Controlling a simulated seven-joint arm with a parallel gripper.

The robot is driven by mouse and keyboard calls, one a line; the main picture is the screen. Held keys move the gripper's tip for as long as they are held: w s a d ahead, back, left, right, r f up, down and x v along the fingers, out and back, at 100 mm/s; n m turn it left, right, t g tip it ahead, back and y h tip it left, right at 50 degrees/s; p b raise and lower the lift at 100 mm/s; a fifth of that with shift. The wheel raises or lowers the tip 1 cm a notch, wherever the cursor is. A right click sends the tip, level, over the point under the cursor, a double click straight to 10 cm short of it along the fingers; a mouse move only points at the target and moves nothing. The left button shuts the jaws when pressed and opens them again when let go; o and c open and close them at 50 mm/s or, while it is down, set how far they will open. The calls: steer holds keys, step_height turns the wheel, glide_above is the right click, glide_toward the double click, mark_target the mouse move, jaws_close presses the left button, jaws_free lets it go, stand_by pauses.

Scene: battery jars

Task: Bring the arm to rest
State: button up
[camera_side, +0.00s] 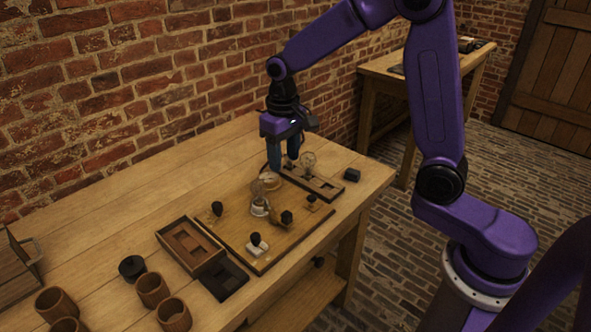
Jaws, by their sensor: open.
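My gripper (284,157) points down above the back part of the wooden table (110,217), near the far edge of a flat wooden board (238,232). Its fingers are apart and I see nothing held between them. The fingertips are close to a long wooden holder (325,188) with a round clear piece (308,159) standing on it. A pale round piece (270,181) is just below and left of the fingers. Whether the fingertips touch anything is too small to tell.
The board carries a small bulb-like piece (260,207), a white block with a black knob (257,246) and other small parts. An open wooden box (190,246), a dark tray (224,281) and several brown jars (152,290) stand at front left. A brick wall (100,90) rises behind.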

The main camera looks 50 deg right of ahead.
steer(key=s+r+n, duration=0.1)
steer(key=s+n, duration=1.1)
steer(key=s, duration=1.6)
steer(key=shift+s+d+r, duration=0.3)
steer(key=shift+d+r, duration=0.05)
steer(key=shift+d, duration=0.1)
steer(key=shift+o, duration=0.2)
steer(key=shift+w+a, duration=0.1)
steer(key=shift+w, duration=0.05)
stand_by(0.6)
